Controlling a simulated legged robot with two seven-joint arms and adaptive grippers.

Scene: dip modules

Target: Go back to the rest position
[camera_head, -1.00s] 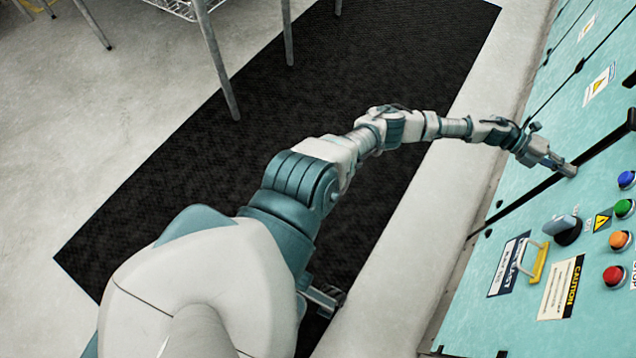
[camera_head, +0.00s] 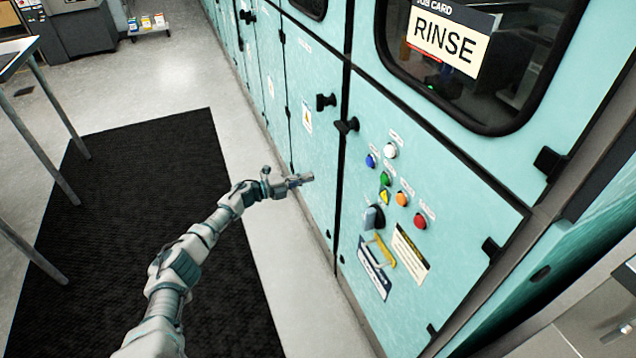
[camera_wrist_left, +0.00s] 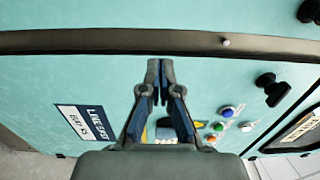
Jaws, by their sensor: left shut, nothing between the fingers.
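My left gripper (camera_head: 300,180) is at the end of my outstretched left arm, in front of the teal cabinet front (camera_head: 318,150), left of the button panel. Whether it touches the cabinet I cannot tell in the head view. In the left wrist view my left gripper (camera_wrist_left: 160,75) has its fingertips together, with nothing between them. Behind the fingers there are the teal cabinet face, a sign (camera_wrist_left: 85,122), and blue (camera_wrist_left: 227,111) and green (camera_wrist_left: 218,127) buttons. My right gripper is not in view.
The panel has white (camera_head: 390,150), blue (camera_head: 371,160), green (camera_head: 384,178), orange (camera_head: 402,198) and red (camera_head: 420,221) buttons, a black knob (camera_head: 374,217) and a yellow handle (camera_head: 384,250). Black latches (camera_head: 346,125) protrude. A black mat (camera_head: 150,150) covers open floor; a metal table (camera_head: 20,55) stands left.

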